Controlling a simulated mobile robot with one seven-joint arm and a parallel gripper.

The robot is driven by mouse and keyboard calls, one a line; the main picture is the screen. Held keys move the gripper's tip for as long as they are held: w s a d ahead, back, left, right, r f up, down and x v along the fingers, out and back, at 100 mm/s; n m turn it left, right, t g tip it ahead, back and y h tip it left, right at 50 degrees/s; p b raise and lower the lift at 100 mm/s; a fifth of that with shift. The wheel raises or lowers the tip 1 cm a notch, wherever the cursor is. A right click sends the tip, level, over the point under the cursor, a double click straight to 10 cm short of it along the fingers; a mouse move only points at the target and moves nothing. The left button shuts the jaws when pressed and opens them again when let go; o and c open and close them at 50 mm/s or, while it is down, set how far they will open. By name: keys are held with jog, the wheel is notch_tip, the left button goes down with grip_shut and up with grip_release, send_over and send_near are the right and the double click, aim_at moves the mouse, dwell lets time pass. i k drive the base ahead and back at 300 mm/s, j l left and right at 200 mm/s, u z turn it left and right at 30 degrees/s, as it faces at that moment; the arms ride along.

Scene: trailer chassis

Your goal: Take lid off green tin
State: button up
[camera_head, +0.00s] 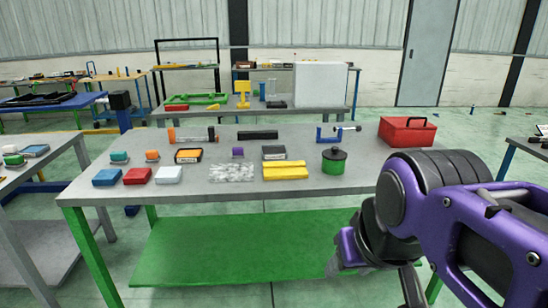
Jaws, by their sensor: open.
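The green tin (334,167) stands upright on the grey workbench, right of the middle and close to its front edge. Its dark lid (334,154) with a small knob sits on top of it. My gripper (345,258) is at the lower right, in front of the bench and lower in the picture than the tin. It is apart from the tin and appears empty. My purple arm hides part of the bench's right end, and the fingertips are only partly clear.
Yellow bars (285,171) lie just left of the tin. A blue clamp (336,133) stands behind it, and a red toolbox (407,131) sits at the back right. A green lower shelf (220,245) is under the grey benchtop (320,188). Several small boxes fill the bench's left side.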

aim_at(335, 154)
jog(key=i+l, duration=0.3)
jog(key=i, duration=0.15)
jog(key=i+l, duration=0.3)
jog(key=i, duration=0.2)
